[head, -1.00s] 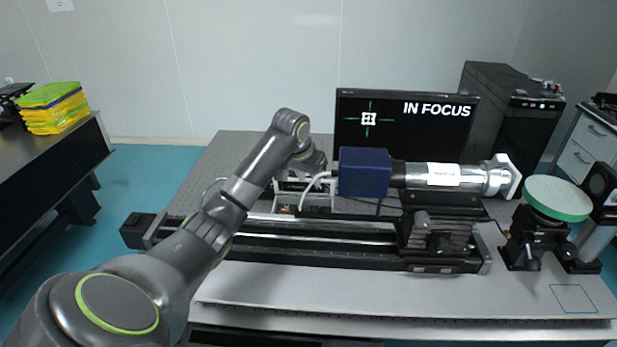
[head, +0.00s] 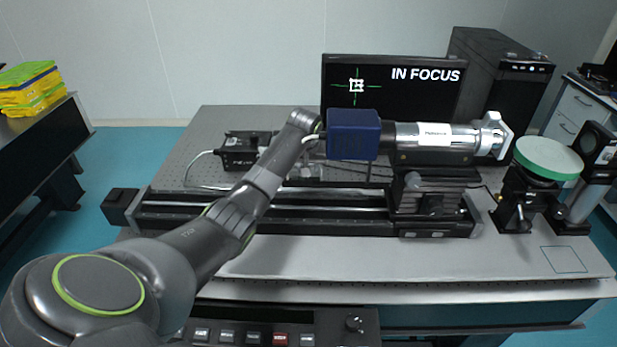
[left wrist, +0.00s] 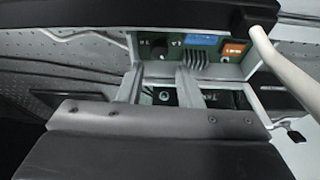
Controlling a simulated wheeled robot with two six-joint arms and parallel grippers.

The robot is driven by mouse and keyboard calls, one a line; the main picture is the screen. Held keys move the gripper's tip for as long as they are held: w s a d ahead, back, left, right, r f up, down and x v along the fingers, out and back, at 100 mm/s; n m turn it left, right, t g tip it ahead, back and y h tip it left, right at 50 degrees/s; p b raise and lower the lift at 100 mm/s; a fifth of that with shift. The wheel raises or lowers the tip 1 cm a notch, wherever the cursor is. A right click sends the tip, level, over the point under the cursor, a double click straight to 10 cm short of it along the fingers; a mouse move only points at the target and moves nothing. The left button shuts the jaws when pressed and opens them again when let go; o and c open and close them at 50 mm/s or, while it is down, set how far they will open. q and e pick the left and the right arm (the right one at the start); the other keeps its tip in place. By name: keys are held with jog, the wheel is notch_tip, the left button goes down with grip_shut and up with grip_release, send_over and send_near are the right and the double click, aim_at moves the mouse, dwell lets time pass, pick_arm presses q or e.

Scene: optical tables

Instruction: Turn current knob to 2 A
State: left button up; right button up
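In the left wrist view, a small unit with a green front panel (left wrist: 208,55) shows a dark round knob (left wrist: 160,69), a blue display and an orange part. The print is too small to read surely. My left gripper (left wrist: 160,82) is open, its two pale fingers apart, with the knob showing between their tips. I cannot tell whether they touch it. A knob (head: 354,324) also sits on the black front panel (head: 340,339) below. My right gripper is not in view.
A blue box (head: 352,135) with a silver tube (head: 435,135) stands on a rail (head: 330,222) close right of my wrist. A black unit (head: 240,150) stands behind my forearm. A pale cable (left wrist: 285,68) hangs near the fingers. The monitor (head: 390,88) reads IN FOCUS.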

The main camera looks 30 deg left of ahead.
aim_at(309, 179)
pick_arm(q)
jog(key=shift+x, duration=3.35)
grip_shut()
jog(key=shift+a+r+m+p, duration=0.15)
jog(key=shift+m+p, duration=0.25)
jog(key=shift+m, duration=0.3)
jog(key=shift+m+h, duration=0.4)
jog(key=shift+m+t+h, duration=0.4)
jog(key=shift+m, duration=0.8)
